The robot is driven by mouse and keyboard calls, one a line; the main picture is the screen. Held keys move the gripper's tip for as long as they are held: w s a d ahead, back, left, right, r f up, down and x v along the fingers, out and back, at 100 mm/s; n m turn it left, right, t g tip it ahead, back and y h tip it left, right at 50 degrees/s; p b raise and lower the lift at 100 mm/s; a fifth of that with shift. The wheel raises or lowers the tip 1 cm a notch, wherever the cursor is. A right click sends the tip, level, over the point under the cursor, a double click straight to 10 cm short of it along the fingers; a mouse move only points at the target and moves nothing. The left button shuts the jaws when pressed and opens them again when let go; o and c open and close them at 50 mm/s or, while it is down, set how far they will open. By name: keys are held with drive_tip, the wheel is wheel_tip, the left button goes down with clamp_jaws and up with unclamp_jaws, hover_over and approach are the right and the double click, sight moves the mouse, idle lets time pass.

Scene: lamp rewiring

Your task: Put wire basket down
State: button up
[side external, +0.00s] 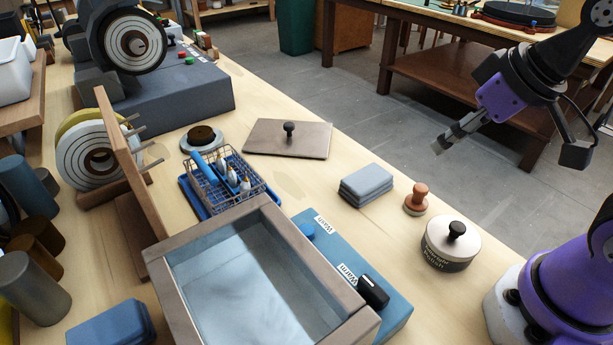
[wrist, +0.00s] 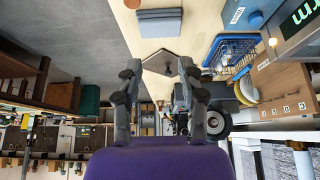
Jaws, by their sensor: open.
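The wire basket (side external: 238,194) is a blue mesh basket holding blue-handled tools with pale tips. It sits upright on a blue pad (side external: 190,203), just behind the water-filled bath. In the wrist view the basket (wrist: 231,51) shows at the upper right, beyond my right finger. My gripper (side external: 445,146) hangs in the air over the floor side of the bench, well to the right of the basket and apart from it. In the wrist view my gripper (wrist: 158,70) has its two fingers spread, with nothing between them.
The framed bath (side external: 160,270) stands open at the front. Its flat lid (side external: 290,140) with a black knob lies behind. Grey blocks (side external: 366,184), a wooden-knobbed stamp (side external: 416,199) and a round polish tin (side external: 450,245) line the right edge. A grinding machine (side external: 165,100) stands at the back left.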

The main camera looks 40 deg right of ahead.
drive_tip(key=shift+s+d+f, duration=0.1)
drive_tip(key=shift+s+f, duration=0.15)
drive_tip(key=shift+s, duration=0.15)
drive_tip(key=shift+w, duration=0.1)
drive_tip(key=w+a+m+y, duration=0.1)
drive_tip(key=w+a+y, duration=0.4)
drive_tip(key=w, duration=0.6)
drive_tip(key=w+a+y, duration=0.2)
drive_tip(key=w+a, duration=0.5)
drive_tip(key=w, duration=0.5)
drive_tip(key=shift+w+a+f+m+y, duration=0.25)
drive_tip(key=shift+w+a+f+y, duration=0.35)
drive_tip(key=shift+w+a+f, duration=1.1)
drive_tip(key=shift+w+a+f+m+y, duration=0.2)
drive_tip(key=shift+w+a+f+y, duration=0.65)
drive_tip(key=shift+a+f, duration=1.25)
drive_tip(key=shift+w+a+f+m+y, duration=0.25)
drive_tip(key=shift+w+a+f+y, duration=0.1)
drive_tip(key=shift+w+a+f, duration=1.6)
drive_tip(key=shift+s+a+r, duration=0.2)
drive_tip(key=shift+s+r, duration=0.05)
drive_tip(key=shift+r, duration=0.05)
clamp_jaws()
